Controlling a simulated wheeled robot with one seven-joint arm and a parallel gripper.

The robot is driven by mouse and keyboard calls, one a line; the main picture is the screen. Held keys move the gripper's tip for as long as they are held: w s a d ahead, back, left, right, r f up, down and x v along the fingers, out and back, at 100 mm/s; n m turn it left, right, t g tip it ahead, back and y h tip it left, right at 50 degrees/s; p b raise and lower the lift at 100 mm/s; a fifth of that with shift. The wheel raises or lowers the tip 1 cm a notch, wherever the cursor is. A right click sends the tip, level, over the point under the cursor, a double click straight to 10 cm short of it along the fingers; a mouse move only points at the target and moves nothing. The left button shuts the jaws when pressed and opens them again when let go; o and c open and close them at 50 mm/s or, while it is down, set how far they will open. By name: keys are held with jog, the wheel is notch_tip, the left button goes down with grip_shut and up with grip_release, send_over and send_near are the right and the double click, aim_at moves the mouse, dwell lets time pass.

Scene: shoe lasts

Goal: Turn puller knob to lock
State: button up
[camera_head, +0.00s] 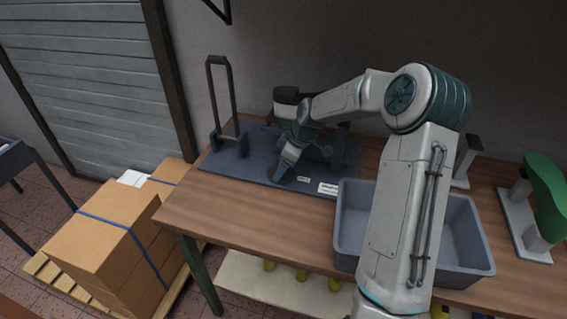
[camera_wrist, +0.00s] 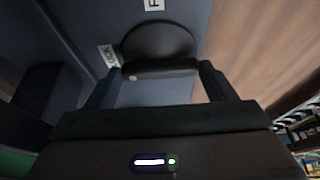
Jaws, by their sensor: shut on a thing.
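The puller knob (camera_wrist: 160,40) is a dark round disc with a straight grip bar across it, in the upper middle of the wrist view. In the head view the knob (camera_head: 280,176) sits at the front of the puller's blue-grey base plate (camera_head: 232,168), partly hidden by my gripper. My gripper (camera_wrist: 160,70) has one finger at each end of the grip bar and is shut on it. In the head view my gripper (camera_head: 286,163) points down at the knob. Small white labels (camera_wrist: 108,56) lie beside the knob; their lettering is hard to read.
A grey bin (camera_head: 348,228) stands on the wooden table (camera_head: 240,216) to the right, partly behind my arm. A tall black frame (camera_head: 211,100) stands at the plate's left. A green shoe last (camera_head: 545,185) is at far right. Cardboard boxes (camera_head: 100,235) are stacked left of the table.

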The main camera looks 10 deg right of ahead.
jog(key=o, duration=1)
jog(key=shift+d, duration=0.1)
